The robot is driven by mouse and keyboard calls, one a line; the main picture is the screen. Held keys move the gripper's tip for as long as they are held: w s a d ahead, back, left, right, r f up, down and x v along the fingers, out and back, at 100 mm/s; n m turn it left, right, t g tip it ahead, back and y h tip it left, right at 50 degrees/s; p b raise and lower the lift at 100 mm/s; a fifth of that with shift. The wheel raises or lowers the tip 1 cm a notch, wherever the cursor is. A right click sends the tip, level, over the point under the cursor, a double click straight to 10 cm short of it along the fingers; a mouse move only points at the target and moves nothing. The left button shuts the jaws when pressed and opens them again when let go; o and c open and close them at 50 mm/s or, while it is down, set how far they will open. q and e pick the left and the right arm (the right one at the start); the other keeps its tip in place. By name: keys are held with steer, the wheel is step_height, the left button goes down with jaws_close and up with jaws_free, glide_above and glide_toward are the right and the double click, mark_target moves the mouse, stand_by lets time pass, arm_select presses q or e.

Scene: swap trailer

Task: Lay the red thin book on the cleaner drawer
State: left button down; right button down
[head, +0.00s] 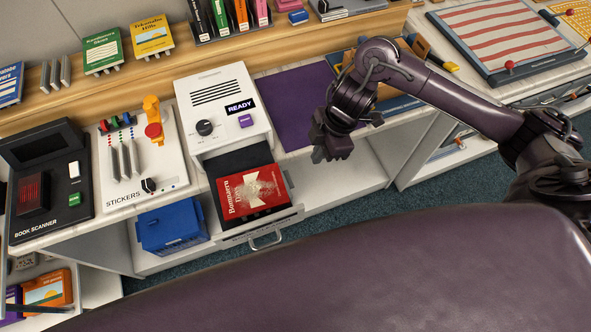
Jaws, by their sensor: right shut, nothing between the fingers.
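The red thin book (252,191) lies cover up in the pulled-out cleaner drawer (288,214), with pale dusty marks on its cover. The white cleaner (219,92) stands above the drawer, and its display reads READY. My right gripper (331,153) is shut and empty. It is to the right of the book and above it, apart from both book and drawer. My left gripper does not show in this view.
A purple mat (294,105) lies right of the cleaner. The stickers unit (142,165) and black book scanner (45,185) stand to the left. A blue crate (171,228) sits below. Books line the wooden shelf (190,50) behind.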

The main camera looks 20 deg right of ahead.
mark_target(282, 182)
steer(key=a+f+p, duration=0.2)
steer(key=a+f, duration=0.5)
steer(key=f, duration=0.2)
steer(key=shift+w+f, duration=0.15)
steer(key=shift+a+p, duration=0.4)
steer(key=shift+a, duration=0.75)
